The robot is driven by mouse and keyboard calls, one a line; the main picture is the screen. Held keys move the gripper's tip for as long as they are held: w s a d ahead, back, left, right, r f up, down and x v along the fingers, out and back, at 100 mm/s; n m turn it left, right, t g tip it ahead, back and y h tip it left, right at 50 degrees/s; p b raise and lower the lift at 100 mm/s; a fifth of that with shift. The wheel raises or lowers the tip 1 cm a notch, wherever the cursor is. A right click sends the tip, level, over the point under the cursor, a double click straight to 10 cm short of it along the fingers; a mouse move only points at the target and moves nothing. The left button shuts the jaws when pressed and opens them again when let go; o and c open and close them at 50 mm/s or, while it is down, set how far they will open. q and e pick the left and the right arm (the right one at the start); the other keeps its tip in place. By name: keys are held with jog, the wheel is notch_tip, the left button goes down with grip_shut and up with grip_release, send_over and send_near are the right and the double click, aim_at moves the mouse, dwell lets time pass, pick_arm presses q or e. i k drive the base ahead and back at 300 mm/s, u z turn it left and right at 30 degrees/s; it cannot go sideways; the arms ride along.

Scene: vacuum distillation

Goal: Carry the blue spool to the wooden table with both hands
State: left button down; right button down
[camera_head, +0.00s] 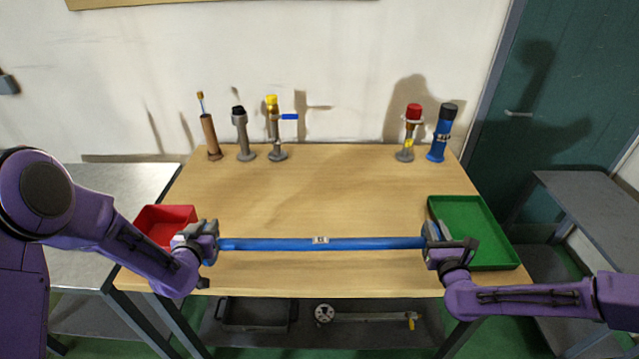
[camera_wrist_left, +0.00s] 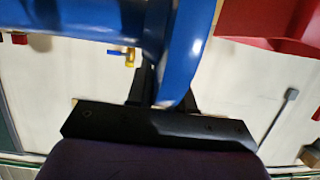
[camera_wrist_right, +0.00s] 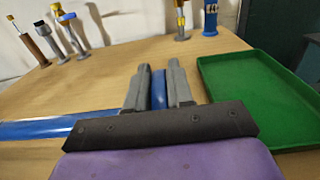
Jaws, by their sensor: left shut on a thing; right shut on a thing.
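The blue spool (camera_head: 320,243) is a long blue pipe with a flange at each end and a small label in its middle. It lies level across the front part of the wooden table (camera_head: 310,190); I cannot tell whether it touches the top. My left gripper (camera_head: 208,240) is shut on its left end, and the blue flange fills the left wrist view (camera_wrist_left: 180,50). My right gripper (camera_head: 436,242) is shut on its right end. In the right wrist view the blue flange edge (camera_wrist_right: 158,88) stands between both fingers. The fingers partly hide both ends.
A red tray (camera_head: 165,222) is beside my left gripper, and a green tray (camera_head: 485,230) is beside my right gripper. Several pipe fittings, including a blue cylinder (camera_head: 441,135), stand along the table's back edge. The table's middle is clear. A grey side table (camera_head: 120,182) adjoins at left.

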aim_at(322, 198)
jog(key=i, duration=1)
jog(key=z, duration=0.05)
